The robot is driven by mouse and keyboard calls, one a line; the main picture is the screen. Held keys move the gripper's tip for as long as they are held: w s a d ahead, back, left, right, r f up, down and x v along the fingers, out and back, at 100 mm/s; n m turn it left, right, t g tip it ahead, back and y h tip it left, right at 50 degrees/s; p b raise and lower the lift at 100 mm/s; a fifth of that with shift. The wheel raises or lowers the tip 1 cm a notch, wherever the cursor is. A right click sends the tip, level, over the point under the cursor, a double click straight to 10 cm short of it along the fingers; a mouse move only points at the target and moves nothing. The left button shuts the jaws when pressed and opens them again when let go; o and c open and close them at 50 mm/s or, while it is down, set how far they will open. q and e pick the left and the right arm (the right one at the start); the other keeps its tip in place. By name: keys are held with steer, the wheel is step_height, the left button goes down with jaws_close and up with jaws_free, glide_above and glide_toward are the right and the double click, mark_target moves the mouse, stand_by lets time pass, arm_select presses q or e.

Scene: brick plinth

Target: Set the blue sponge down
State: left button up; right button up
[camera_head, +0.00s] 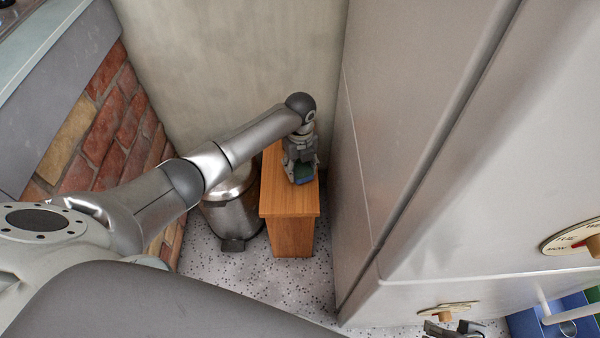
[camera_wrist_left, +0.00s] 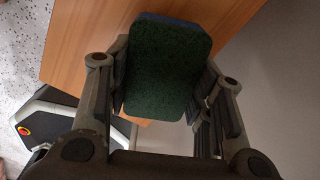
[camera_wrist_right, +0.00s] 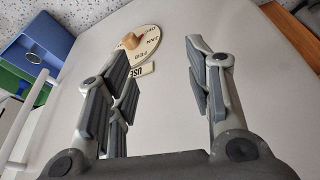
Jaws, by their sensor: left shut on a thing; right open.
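The blue sponge (camera_head: 303,176) is in my left gripper (camera_head: 300,165), over the front part of the narrow wooden stand's top (camera_head: 274,190). In the left wrist view the sponge (camera_wrist_left: 166,70) shows a dark green face and a thin blue edge. The left fingers (camera_wrist_left: 162,82) are shut on its two sides. I cannot tell whether the sponge touches the wood or hangs just above it. My right gripper (camera_head: 452,328) shows only partly at the bottom edge of the head view. In the right wrist view it (camera_wrist_right: 160,78) is open and empty.
A metal bin (camera_head: 229,212) stands left of the stand. A tall grey cabinet (camera_head: 420,150) rises close on the right, with a round lettered dial (camera_head: 568,236), also in the right wrist view (camera_wrist_right: 142,42). A blue container (camera_head: 525,322) is at bottom right. A brick wall is left.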

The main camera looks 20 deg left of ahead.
arm_select(q)
steer(key=shift+s+f, duration=0.1)
steer(key=shift+f, duration=1.15)
arm_select(e)
steer(key=shift+f, duration=0.45)
arm_select(q)
steer(key=shift+f, duration=0.2)
steer(key=o, duration=1)
arm_select(e)
steer(key=shift+f, duration=0.1)
arm_select(q)
steer(key=shift+r, duration=0.1)
